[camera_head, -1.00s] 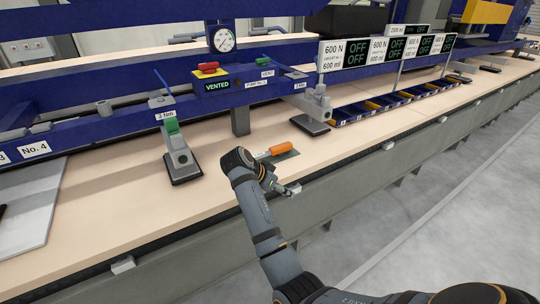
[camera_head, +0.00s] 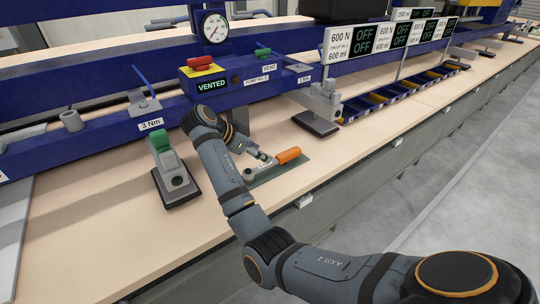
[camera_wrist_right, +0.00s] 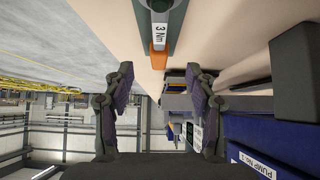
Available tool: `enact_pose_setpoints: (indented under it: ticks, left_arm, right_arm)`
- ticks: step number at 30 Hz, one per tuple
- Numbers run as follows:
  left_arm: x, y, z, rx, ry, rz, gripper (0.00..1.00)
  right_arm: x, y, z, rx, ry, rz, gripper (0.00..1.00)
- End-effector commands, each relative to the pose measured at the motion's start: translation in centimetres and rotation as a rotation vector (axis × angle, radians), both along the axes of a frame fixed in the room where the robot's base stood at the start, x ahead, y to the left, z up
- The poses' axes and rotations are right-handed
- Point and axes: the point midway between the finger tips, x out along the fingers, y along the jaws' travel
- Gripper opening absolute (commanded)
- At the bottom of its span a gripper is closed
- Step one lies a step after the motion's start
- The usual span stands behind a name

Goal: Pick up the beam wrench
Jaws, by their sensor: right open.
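The beam wrench has an orange handle (camera_head: 287,156) and lies on a dark green mat on the wooden bench. In the right wrist view its grey shaft with a "3 Nm" label and orange end (camera_wrist_right: 159,52) show at the top middle. My right gripper (camera_head: 264,158) is at the wrench's left end, and partly hides it in the head view. In the right wrist view the jaws (camera_wrist_right: 160,85) are open and apart, with nothing between them. Whether they touch the wrench I cannot tell. My left gripper is not in view.
A grey clamp block with a green top (camera_head: 168,165) stands left of my right arm. Another grey block (camera_head: 322,105) stands behind the mat. A blue rail carries a gauge (camera_head: 214,27) and a red-topped "VENTED" box (camera_head: 207,72). Bench front is clear.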

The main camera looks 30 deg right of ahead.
Motion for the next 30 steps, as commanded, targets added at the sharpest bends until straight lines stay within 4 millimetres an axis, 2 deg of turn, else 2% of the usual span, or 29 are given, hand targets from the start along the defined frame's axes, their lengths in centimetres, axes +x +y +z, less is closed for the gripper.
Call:
enact_pose_setpoints:
  ticks: [9,17,24,30]
  left_arm:
    - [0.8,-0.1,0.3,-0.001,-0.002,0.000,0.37]
    - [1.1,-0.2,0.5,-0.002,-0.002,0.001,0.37]
    - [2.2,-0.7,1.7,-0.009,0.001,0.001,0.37]
    - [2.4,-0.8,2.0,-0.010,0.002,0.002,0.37]
  right_arm:
    - [0.2,-3.3,-3.2,-0.002,0.001,-0.001,0.57]
    - [0.4,-4.2,-4.1,-0.002,0.001,-0.001,0.57]
    - [0.9,-7.0,-6.9,-0.001,0.003,0.000,0.57]
    - [1.0,-7.6,-7.3,0.000,-0.001,0.001,0.57]
